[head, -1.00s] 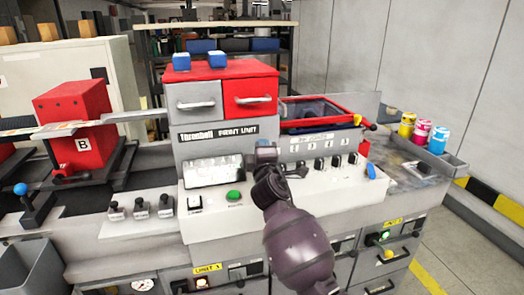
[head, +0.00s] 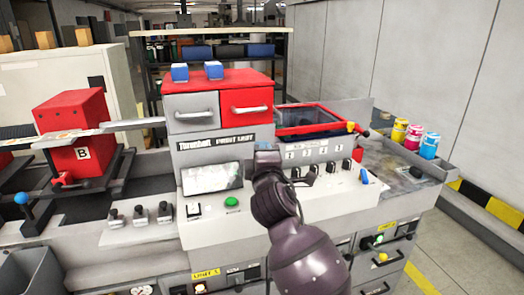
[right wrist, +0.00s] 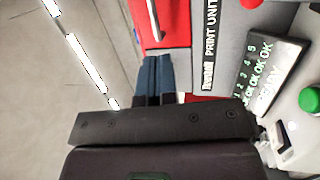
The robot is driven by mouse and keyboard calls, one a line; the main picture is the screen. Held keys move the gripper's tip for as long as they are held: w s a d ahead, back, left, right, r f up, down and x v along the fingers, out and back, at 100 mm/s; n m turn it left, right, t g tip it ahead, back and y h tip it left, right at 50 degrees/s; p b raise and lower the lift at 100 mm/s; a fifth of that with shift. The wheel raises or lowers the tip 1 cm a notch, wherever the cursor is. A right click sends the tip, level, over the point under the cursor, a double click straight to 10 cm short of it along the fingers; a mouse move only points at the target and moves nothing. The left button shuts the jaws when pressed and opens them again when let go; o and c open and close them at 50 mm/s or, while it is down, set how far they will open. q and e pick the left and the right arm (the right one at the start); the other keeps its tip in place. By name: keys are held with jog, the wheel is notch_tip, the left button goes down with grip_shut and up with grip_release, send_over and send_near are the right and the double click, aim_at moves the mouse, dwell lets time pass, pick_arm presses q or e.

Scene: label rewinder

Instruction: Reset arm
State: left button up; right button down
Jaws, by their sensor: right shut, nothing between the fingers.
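My right arm reaches up from the bottom middle of the head view. My right gripper (head: 267,156) is in front of the print unit (head: 210,142), to the right of its lit screen (head: 212,178). In the right wrist view the dark blue fingers of the gripper (right wrist: 158,72) are together and empty. The print unit's label panel (right wrist: 210,45), screen (right wrist: 268,75) and a red drawer (right wrist: 162,22) show beyond and beside them. I cannot tell the exact gap between fingers and machine. My left gripper is in neither view.
A green button (head: 231,202) and a row of black knobs (head: 312,175) are on the sloping panel near my arm. A red box marked B (head: 75,130) stands at the left. Coloured bottles (head: 414,137) stand at the right. Open floor lies at far right.

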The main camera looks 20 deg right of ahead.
dwell(0.3)
jog(key=s+d+f+m+g+y, duration=0.25)
jog(key=s+f+m, duration=0.4)
jog(key=f, duration=0.55)
jog(key=s+d+f+m+g+y, duration=0.1)
jog(key=s+d+f+m, duration=0.2)
jog(key=s+f+m, duration=0.6)
jog(key=s+d+f+g, duration=0.2)
jog(key=s+d+f, duration=0.1)
jog(key=s+f, duration=0.5)
jog(key=s+d+f+g+h, duration=0.1)
jog(key=s+d+f+g, duration=0.2)
jog(key=s+f, duration=0.6)
notch_tip(320, 180, down, 2)
jog(key=shift+d, duration=0.25)
